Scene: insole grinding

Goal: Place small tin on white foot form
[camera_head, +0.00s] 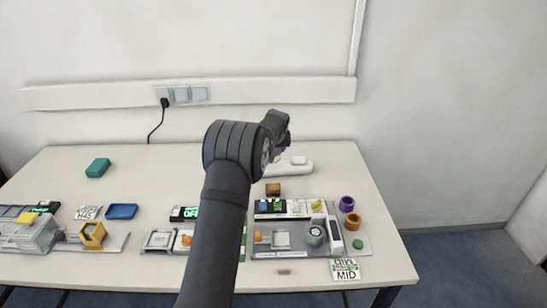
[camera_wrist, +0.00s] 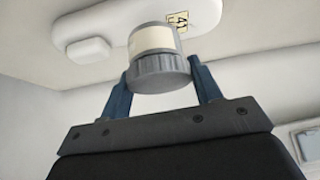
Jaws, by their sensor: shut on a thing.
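The small tin (camera_wrist: 155,42) has a pale label band and a ridged grey lid. My gripper (camera_wrist: 160,72) is shut on it, with one blue finger on each side in the wrist view. The white foot form (camera_wrist: 100,22) lies behind the tin in that view, with a yellow "41" label and a raised white block (camera_wrist: 88,51). The tin overlaps the form's outline; I cannot tell whether they touch. In the head view the white foot form (camera_head: 293,168) lies at the table's back, partly behind my arm. The tin and fingertips are not clearly visible there.
Grey fixture trays line the front of the table (camera_head: 150,283). The back right and back left are mostly clear.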

